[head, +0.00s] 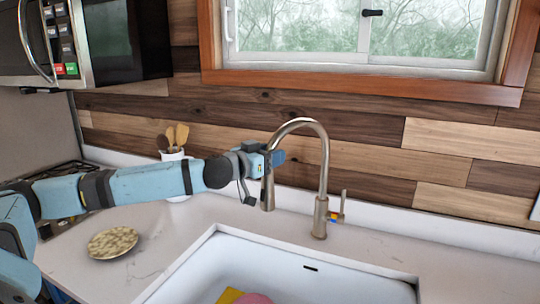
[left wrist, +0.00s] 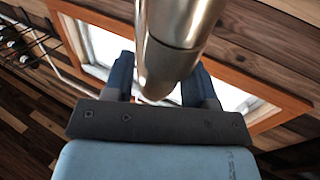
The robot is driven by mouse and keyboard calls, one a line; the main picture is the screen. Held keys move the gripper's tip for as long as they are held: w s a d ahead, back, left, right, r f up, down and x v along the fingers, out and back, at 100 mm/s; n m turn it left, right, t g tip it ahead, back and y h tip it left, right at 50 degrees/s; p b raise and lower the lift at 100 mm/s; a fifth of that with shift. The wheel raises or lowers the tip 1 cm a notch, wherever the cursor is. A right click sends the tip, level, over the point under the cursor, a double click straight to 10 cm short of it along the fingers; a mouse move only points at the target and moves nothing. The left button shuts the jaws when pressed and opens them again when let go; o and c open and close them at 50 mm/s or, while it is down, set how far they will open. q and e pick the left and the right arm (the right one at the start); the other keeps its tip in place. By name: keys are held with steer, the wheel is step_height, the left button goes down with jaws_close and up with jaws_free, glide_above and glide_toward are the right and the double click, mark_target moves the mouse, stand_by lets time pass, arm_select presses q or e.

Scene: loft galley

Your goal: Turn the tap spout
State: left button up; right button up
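The tap (head: 323,180) is a brushed metal gooseneck standing behind the sink. My left gripper (head: 272,158) is at the upper part of the nozzle. In the left wrist view, the spout (left wrist: 172,55) comes down between the two blue fingers, one on each side. Narrow bright gaps show beside the nozzle's end, so the gripper looks open around it; contact cannot be made out. My right gripper is not in view.
The tap's side lever (head: 340,207) stands right of its base. The white sink (head: 330,280) holds a yellow and a pink item. A round patterned plate (head: 113,243) lies on the left counter. A utensil pot (head: 173,158) stands behind my left arm. The window (head: 360,35) is above.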

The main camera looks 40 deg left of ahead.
arm_select(q)
steer(key=shift+s, duration=0.1)
steer(key=shift+s+f, duration=0.15)
steer(key=shift+s, duration=0.1)
steer(key=s+a+b, duration=0.1)
steer(key=s+b, duration=0.8)
steer(key=s, duration=0.4)
steer(key=shift+a, duration=0.35)
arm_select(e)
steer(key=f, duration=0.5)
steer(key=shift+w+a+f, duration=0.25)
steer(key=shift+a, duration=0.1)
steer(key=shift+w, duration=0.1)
